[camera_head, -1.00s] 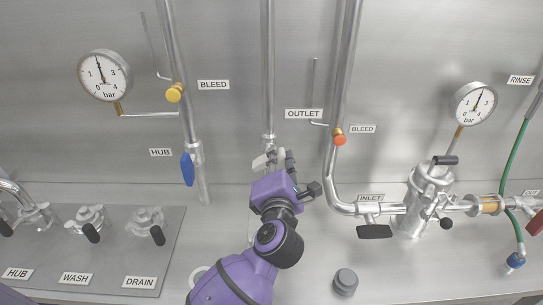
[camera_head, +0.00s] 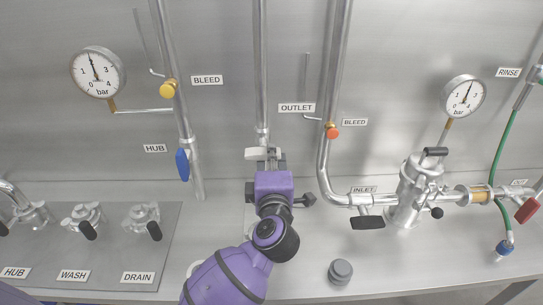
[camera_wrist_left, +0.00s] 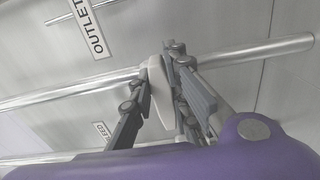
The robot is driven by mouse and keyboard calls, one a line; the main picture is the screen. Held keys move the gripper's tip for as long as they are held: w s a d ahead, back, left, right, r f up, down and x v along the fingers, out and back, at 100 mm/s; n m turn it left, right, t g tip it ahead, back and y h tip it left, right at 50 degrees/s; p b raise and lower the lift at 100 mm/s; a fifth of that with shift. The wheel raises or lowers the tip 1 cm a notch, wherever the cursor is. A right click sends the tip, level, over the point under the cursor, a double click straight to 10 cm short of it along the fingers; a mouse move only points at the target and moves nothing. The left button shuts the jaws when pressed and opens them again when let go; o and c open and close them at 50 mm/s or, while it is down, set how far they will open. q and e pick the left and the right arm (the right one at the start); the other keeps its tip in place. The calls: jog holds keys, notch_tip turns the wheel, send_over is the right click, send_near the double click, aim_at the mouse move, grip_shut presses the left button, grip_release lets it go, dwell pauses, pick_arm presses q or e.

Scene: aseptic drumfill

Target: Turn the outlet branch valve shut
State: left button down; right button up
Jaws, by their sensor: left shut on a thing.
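The outlet branch valve has a pale grey lever (camera_head: 258,153) on the vertical pipe left of the OUTLET label (camera_head: 297,107). The visible part of the lever lies roughly across the pipe. My left gripper (camera_head: 266,158) comes up from below and is shut on the lever. In the left wrist view the lever (camera_wrist_left: 160,98) sits between the fingers of the left gripper (camera_wrist_left: 168,85), with the pipe running behind. The fingers hide part of the lever and the valve body. My right gripper is not in view.
To the right, a bent pipe (camera_head: 325,170) has an orange bleed knob (camera_head: 333,133) and a black inlet lever (camera_head: 368,222). To the left are a blue hub lever (camera_head: 182,165) and a gauge (camera_head: 97,73). A grey cap (camera_head: 340,271) stands on the bench.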

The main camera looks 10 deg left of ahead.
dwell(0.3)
pick_arm(q)
jog(key=c, duration=1.7)
grip_release()
jog(key=v, duration=1.2)
